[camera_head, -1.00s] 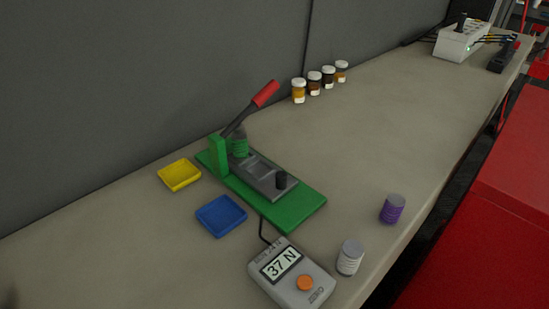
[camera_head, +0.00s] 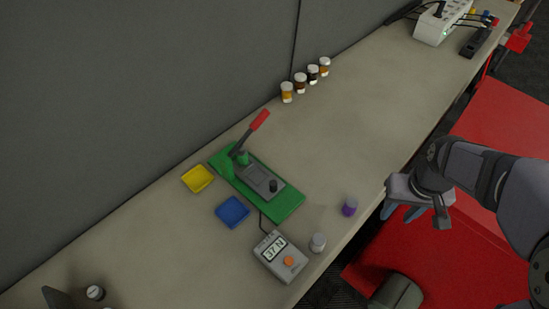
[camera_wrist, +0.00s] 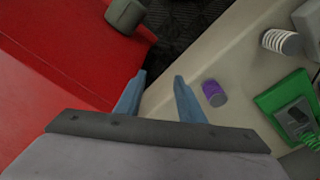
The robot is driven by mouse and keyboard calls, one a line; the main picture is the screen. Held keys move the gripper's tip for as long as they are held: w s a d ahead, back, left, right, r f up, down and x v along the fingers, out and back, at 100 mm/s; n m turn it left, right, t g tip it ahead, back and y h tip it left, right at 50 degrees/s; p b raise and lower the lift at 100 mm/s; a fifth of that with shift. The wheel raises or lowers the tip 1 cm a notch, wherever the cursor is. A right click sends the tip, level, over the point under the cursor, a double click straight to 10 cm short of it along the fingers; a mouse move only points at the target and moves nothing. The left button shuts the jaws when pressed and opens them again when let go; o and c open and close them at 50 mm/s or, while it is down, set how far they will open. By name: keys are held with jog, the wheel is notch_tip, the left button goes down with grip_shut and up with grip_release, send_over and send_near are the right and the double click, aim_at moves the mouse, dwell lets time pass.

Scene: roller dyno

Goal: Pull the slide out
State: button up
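The slide (camera_head: 259,179) is a grey plate with a dark upright knob (camera_head: 273,186) near its front end. It lies on the green base (camera_head: 286,205) of a press with a raised red-handled lever (camera_head: 257,122). In the wrist view, part of the green base (camera_wrist: 280,95) and the grey slide (camera_wrist: 296,116) show at the right edge. My gripper (camera_head: 402,213) is off the table's right edge, above the red surface, well away from the press. In the wrist view its two blue fingers (camera_wrist: 157,93) are apart with nothing between them.
A white cylinder (camera_head: 318,242) and a purple cylinder (camera_head: 350,207) stand near the table edge. Yellow (camera_head: 198,178) and blue (camera_head: 232,211) trays lie left of the press. Several jars (camera_head: 300,84) stand at the wall.

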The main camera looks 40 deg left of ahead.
jog(key=s+a+r+n+p, duration=0.1)
jog(key=s+a+r+n, duration=0.1)
jog(key=a, duration=0.6)
jog(key=s+a+r+n+p, duration=0.1)
jog(key=s+a+r+n, duration=0.15)
jog(key=a, duration=0.65)
notch_tip(320, 180, up, 2)
jog(key=n+p, duration=0.2)
jog(key=n, duration=0.2)
send_over(274, 183)
jog(key=shift+s+r+g, duration=0.1)
jog(key=shift+g, duration=0.3)
jog(key=shift+f+p, duration=1.05)
jog(key=shift+f, duration=2.6)
grip_shut()
